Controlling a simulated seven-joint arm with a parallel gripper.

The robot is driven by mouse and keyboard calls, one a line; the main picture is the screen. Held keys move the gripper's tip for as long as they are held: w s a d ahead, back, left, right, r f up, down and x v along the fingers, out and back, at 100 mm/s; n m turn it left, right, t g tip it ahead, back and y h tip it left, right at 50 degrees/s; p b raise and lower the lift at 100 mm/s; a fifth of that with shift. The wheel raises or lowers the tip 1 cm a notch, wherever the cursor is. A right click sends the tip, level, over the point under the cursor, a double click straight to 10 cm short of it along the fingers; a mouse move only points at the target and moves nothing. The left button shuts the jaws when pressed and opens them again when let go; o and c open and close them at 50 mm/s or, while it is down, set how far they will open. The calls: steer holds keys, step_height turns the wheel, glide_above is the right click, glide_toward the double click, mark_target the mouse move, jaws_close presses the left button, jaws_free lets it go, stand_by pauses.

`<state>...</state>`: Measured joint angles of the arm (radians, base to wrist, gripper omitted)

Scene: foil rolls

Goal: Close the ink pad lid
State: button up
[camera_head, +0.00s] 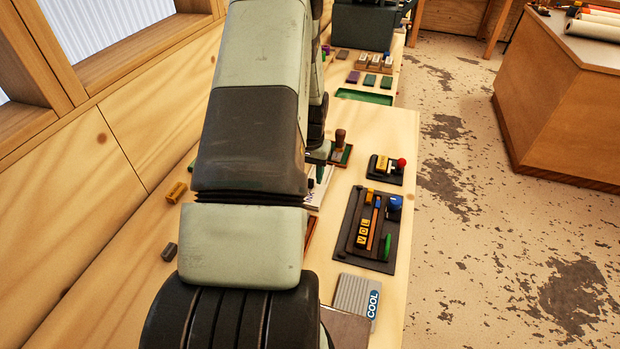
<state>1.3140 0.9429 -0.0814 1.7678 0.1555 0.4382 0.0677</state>
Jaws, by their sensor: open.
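My arm fills the middle of the view and hides much of the bench. My gripper (319,170) shows only in part past the arm's right side, pointing down over the bench and open, with nothing seen between its fingers. Just right of it is a small flat pad (346,154), dark reddish with some green, which looks like the ink pad. A wooden-handled stamp (340,141) stands upright at it. I cannot make out the ink pad lid or its position; the gripper and arm cover the area beside it.
A black holder with a red ball (401,163), a dark tray of tools (379,262) and a grey COOL block (357,298) lie along the bench's right side. White paper (318,195) lies below the gripper. Small blocks and a green tray (365,97) are farther back.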

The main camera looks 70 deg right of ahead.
step_height(320, 180, up, 8)
steer(key=shift+r, duration=0.15)
stand_by(0.6)
steer(key=w+a+r+n, duration=0.4)
steer(key=w+a+r, duration=0.3)
steer(key=w+r, duration=0.4)
steer(key=w+a+r+n+t+h, duration=0.1)
steer(key=w+a+r+n, duration=0.1)
steer(key=w+a+r, duration=0.4)
steer(key=w+a+r+n+t, duration=0.1)
steer(key=w+a+r+n, duration=0.2)
steer(key=a, duration=0.6)
steer(key=a+r+n+t, duration=0.1)
steer(key=a+r+n, duration=0.5)
steer(key=a, duration=0.8)
steer(key=s+a+r+n+t+y, duration=0.1)
steer(key=s+a+r+n+t, duration=0.1)
steer(key=s+a, duration=0.7)
steer(key=a+r+n, duration=0.1)
steer(key=a+r, duration=0.1)
steer(key=a, duration=0.1)
steer(key=shift+s+r+t, duration=0.15)
steer(key=shift+r+t, duration=0.15)
steer(key=shift+r, duration=0.05)
steer(key=shift+a, duration=0.1)
